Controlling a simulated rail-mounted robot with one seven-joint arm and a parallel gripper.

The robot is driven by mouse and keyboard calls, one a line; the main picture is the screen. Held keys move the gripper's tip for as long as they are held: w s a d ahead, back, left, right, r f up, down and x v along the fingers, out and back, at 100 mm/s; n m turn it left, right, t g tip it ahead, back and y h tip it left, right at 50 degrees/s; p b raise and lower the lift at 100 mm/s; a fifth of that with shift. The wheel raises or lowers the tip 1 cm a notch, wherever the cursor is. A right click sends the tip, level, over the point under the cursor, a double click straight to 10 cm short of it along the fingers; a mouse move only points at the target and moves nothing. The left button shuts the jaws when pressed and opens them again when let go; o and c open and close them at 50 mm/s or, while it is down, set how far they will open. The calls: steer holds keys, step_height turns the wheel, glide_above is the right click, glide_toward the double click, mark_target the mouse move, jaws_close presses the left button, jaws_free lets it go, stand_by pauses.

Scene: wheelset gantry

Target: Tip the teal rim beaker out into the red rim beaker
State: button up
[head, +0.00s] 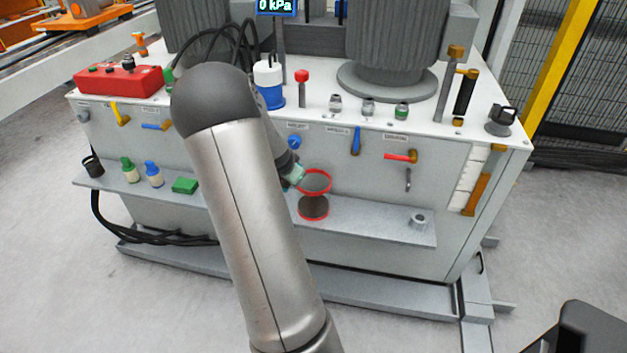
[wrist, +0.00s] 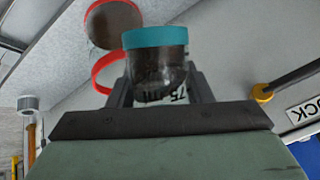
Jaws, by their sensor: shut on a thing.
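My gripper (wrist: 160,92) is shut on the teal rim beaker (wrist: 155,62), one finger on each side of its clear wall. Its teal rim faces away from the gripper, and dark contents show inside. In the head view the teal rim beaker (head: 297,174) shows as a small teal patch just left of the red rim, looking tilted; my arm hides most of the gripper. The red rim beaker (head: 314,205) stands upright on the grey shelf, with something dark low inside. In the wrist view the red rim beaker (wrist: 102,72) is partly hidden behind the held beaker.
The shelf (head: 375,220) also bears a green block (head: 185,186), two small bottles (head: 153,173) at the left and a metal fitting (head: 418,221) at the right. The cabinet front (head: 345,175) behind has levers and knobs.

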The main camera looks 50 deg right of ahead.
steer(key=shift+s+d, duration=0.1)
steer(key=shift+s, duration=0.05)
steer(key=shift+f+y, duration=0.15)
steer(key=shift+y, duration=0.35)
steer(key=shift+r+m+t+y+p, duration=0.5)
steer(key=shift+r+y+p, duration=0.15)
steer(key=shift+y+p, duration=0.75)
